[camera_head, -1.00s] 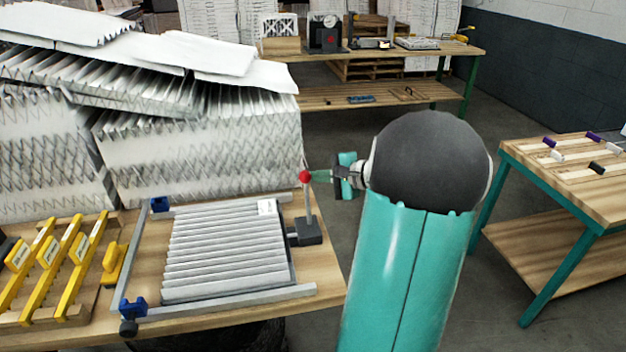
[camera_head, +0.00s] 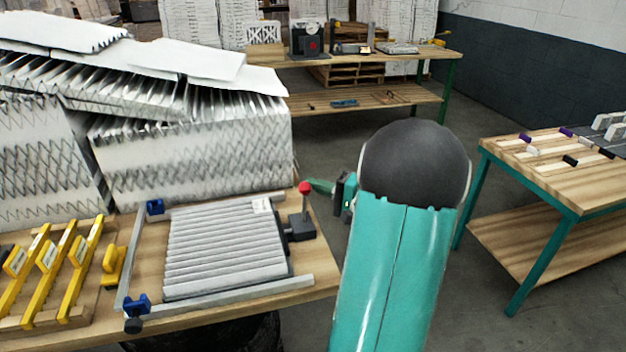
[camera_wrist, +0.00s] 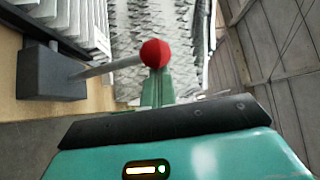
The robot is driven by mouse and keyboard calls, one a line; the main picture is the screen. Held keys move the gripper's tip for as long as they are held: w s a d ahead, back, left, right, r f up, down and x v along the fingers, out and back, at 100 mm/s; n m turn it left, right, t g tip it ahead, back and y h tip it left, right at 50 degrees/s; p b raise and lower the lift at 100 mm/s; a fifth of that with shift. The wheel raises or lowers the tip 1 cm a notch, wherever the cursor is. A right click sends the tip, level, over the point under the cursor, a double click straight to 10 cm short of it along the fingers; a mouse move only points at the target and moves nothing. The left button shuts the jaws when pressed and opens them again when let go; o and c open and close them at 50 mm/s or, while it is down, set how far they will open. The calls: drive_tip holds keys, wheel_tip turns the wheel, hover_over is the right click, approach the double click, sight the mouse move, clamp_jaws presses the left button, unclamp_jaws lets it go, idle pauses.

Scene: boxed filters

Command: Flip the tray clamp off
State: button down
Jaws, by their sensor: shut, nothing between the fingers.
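The tray clamp (camera_head: 302,228) is a dark block with a short lever and a red ball knob (camera_head: 305,187). It sits at the right side of the metal-framed tray (camera_head: 222,292), which holds a white pleated filter (camera_head: 225,245). The lever stands up in the head view. In the wrist view the clamp block (camera_wrist: 45,75) is at left, and its grey lever runs right to the red knob (camera_wrist: 155,53). My gripper (camera_head: 318,186) is shut and empty, its green fingers at the knob. The knob covers the fingertips in the wrist view; I cannot tell whether they touch.
Tall stacks of white pleated filters (camera_head: 200,150) stand behind the tray. Yellow-handled tools (camera_head: 50,260) lie at the left. Another bench (camera_head: 570,180) stands at the right, and a back bench (camera_head: 370,60) holds equipment. Open floor lies between the benches.

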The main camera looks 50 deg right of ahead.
drive_tip(key=shift+s+a+f, duration=0.35)
drive_tip(key=shift+s+a, duration=0.25)
drive_tip(key=shift+s, duration=0.25)
drive_tip(key=shift+s+a+f, duration=0.35)
drive_tip(key=shift+s+a, duration=0.25)
drive_tip(key=shift+s, duration=0.25)
drive_tip(key=s+d+f, duration=0.1)
drive_tip(key=s+d, duration=0.4)
drive_tip(key=s, duration=0.2)
drive_tip(key=shift+s+d+f, duration=0.15)
drive_tip(key=shift+s+d, duration=0.2)
